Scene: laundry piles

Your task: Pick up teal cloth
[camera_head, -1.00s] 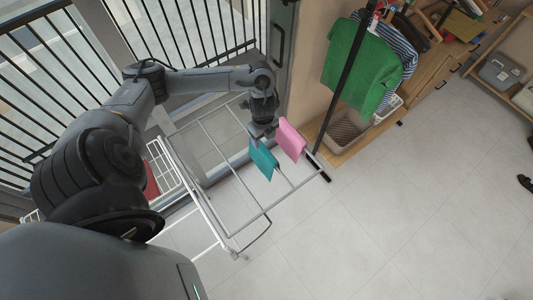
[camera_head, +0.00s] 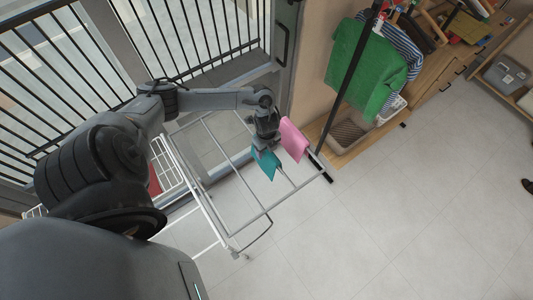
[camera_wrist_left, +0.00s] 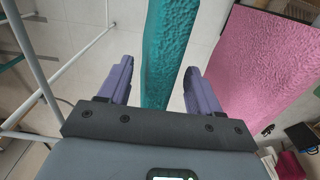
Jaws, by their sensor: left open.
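The teal cloth (camera_head: 266,164) hangs over a bar of the drying rack (camera_head: 232,232), next to a pink cloth (camera_head: 293,139). My left gripper (camera_head: 264,146) is at the upper end of the teal cloth and partly covers it in the head view. In the left wrist view, my left gripper (camera_wrist_left: 158,88) is open. The teal cloth (camera_wrist_left: 164,50) runs between its two fingers, with a gap to each finger. The pink cloth (camera_wrist_left: 268,62) is to the right of the right finger there. My right gripper is not in view.
The pink cloth hangs close beside the left gripper. A black pole (camera_head: 348,75) and a rail with a green shirt (camera_head: 364,66) stand beyond the rack. A white wire basket (camera_head: 165,165) is left of the rack.

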